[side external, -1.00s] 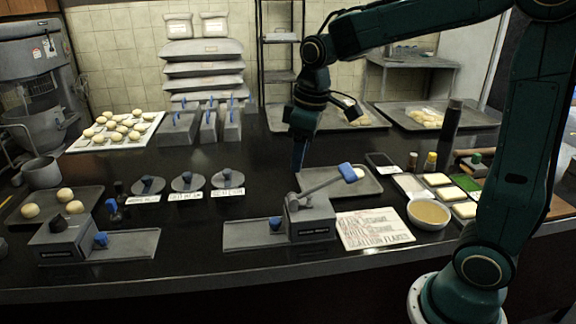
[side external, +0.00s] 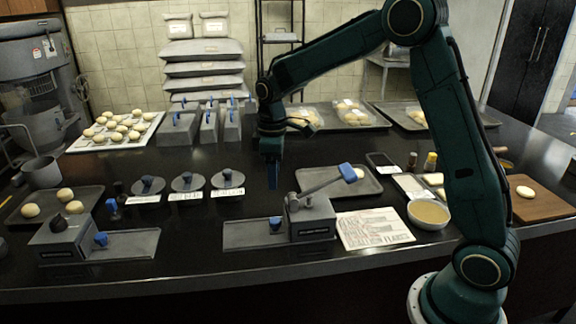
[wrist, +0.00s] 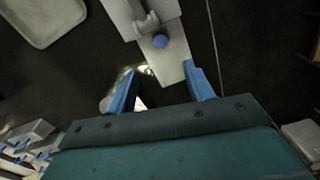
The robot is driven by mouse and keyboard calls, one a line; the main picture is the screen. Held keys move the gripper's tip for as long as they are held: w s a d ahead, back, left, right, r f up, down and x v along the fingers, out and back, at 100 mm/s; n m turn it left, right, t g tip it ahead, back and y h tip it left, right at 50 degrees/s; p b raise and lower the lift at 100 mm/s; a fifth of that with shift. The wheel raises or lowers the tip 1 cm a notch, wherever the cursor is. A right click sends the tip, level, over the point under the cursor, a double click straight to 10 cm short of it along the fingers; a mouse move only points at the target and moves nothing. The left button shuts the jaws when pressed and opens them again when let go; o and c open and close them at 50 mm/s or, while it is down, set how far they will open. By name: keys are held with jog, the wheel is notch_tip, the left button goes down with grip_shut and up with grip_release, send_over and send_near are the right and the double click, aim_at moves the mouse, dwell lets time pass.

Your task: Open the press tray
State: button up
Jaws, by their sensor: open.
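The press (side external: 311,216) is a grey box near the front middle of the counter, with a raised lever ending in a blue handle (side external: 347,172). Its flat grey press tray (side external: 245,235) extends to the left and has a blue knob (side external: 276,223) beside the box. In the wrist view the blue knob (wrist: 160,41) and the press tray (wrist: 168,68) lie just beyond my fingertips. My gripper (side external: 271,182) has blue fingers and hangs pointing down above the counter, behind the knob and apart from it. In the wrist view my gripper (wrist: 159,66) is open and empty.
A similar grey device (side external: 62,238) with a blue knob stands front left. Three round lidded items (side external: 187,182) with labels sit left of my gripper. An empty grey tray (side external: 365,185) is behind the press. A bowl (side external: 429,213) and a printed sheet (side external: 373,229) lie right.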

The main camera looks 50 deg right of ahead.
aim_at(274, 220)
jog(key=shift+f, duration=6.8)
jog(key=shift+a, duration=0.1)
grip_shut()
